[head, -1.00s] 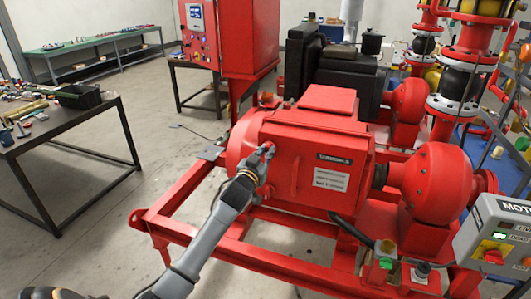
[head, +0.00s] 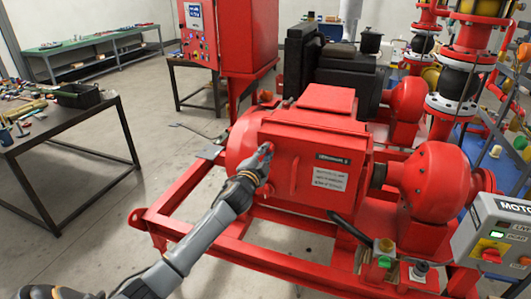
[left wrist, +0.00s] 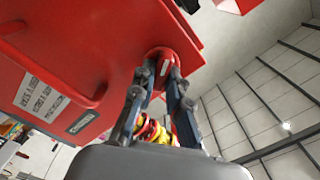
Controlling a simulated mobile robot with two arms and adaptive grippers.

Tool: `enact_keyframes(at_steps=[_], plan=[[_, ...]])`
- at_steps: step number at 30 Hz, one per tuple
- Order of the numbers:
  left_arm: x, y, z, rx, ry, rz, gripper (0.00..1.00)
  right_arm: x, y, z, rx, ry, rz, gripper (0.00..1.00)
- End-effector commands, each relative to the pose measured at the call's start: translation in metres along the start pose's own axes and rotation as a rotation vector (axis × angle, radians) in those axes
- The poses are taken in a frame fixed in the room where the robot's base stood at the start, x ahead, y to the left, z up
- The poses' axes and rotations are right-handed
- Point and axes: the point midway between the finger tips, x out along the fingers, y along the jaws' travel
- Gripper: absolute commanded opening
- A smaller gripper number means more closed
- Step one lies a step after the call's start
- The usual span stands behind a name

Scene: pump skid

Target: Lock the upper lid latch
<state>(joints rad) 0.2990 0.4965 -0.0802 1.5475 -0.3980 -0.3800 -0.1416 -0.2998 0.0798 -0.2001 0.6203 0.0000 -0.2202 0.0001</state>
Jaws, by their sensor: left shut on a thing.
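The upper lid latch (head: 266,149) is a small red knob at the upper left edge of the red box's front lid (head: 325,163). In the left wrist view the latch (left wrist: 163,60) is a rounded red piece with a pale mark, between my fingertips. My left gripper (head: 261,163) is shut on it, coming from the front left; it also shows in the left wrist view (left wrist: 160,85). The fingers partly cover the latch in the head view, and I cannot tell its exact angle. My right gripper is not in view.
A lid handle (head: 294,174) and a white label plate (head: 325,178) are right of my gripper. The red skid frame (head: 240,247) runs below my arm. A motor control box (head: 495,240) stands at the right. Open floor lies to the left.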

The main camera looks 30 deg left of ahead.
Motion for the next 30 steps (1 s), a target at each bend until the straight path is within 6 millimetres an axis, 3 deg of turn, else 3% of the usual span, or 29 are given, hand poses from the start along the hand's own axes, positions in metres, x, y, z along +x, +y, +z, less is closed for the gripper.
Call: enact_keyframes(at_steps=[15,30], plan=[[0.0,0.0018,0.0001,0.423,0.001,0.001,0.0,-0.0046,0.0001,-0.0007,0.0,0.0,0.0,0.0],[-0.0001,0.0031,0.0006,0.568,0.001,0.001,0.0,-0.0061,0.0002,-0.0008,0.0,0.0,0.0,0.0]])
